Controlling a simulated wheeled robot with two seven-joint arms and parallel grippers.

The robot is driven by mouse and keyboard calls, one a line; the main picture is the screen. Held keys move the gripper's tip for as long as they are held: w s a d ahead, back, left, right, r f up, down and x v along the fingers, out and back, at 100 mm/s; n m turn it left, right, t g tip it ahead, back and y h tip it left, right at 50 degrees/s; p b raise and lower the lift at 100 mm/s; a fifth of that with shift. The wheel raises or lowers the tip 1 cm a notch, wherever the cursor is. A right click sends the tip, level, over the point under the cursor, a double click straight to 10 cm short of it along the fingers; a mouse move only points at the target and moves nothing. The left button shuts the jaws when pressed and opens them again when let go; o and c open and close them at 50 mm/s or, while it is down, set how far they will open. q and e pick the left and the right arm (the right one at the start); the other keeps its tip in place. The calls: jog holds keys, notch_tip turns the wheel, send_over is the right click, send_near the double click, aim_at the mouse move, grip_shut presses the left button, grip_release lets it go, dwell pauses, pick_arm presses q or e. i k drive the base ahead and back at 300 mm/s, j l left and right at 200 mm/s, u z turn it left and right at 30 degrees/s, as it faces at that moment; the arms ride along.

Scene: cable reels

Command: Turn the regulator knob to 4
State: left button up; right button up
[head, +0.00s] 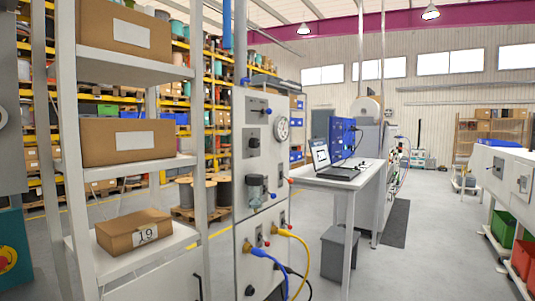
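A tall light-grey panel (240,235) stands upright near the middle of the head view. A round white dial gauge (282,127) sits on its upper right. A small dark knob on a plate (253,140) is left of the gauge; it may be the regulator knob, but its scale and setting are too small to read. Below it hangs a dark-topped unit with a clear bowl (255,190). Neither of my grippers shows in the head view.
Yellow and blue hoses (300,252) loop out from the panel's lower front. A white shelf (130,168) with cardboard boxes stands at left. A table (340,184) with a laptop (338,166) is behind the panel to the right. The floor (430,240) farther right is clear.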

aim_at(254, 143)
jog(key=i+l, duration=0.35)
jog(key=i+l+u, duration=0.1)
jog(key=i+l, duration=0.25)
jog(key=l, duration=0.25)
jog(key=i+l, duration=0.35)
jog(key=l+u, duration=0.05)
jog(key=l, duration=0.05)
